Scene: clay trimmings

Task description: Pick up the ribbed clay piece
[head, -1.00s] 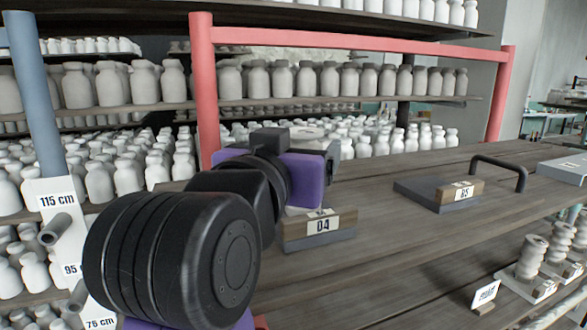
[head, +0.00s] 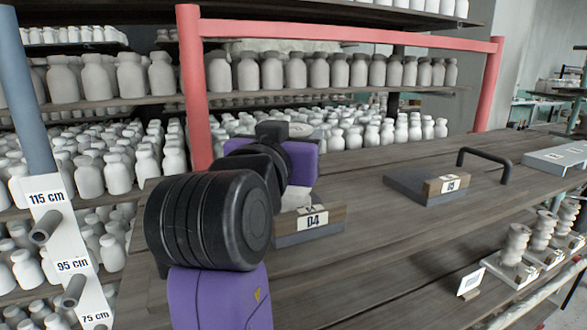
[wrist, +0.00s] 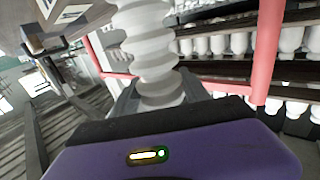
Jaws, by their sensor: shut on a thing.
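The ribbed clay piece (wrist: 150,45) is pale grey-white with stacked rounded ribs. In the wrist view it stands between the fingers of my gripper (wrist: 158,97), which is shut on it near its lower visible part. Its top runs out of the wrist picture. In the head view my purple and black arm hides the gripper and most or all of what it holds. Whether the piece touches any surface cannot be told.
A wooden block marked D4 (head: 313,221) lies just right of my arm on the plank table (head: 390,230). A block marked 05 (head: 447,184) sits by a black handle (head: 490,160). Several similar ribbed pieces (head: 515,243) stand at right. Red posts (head: 194,90) and bottle shelves are behind.

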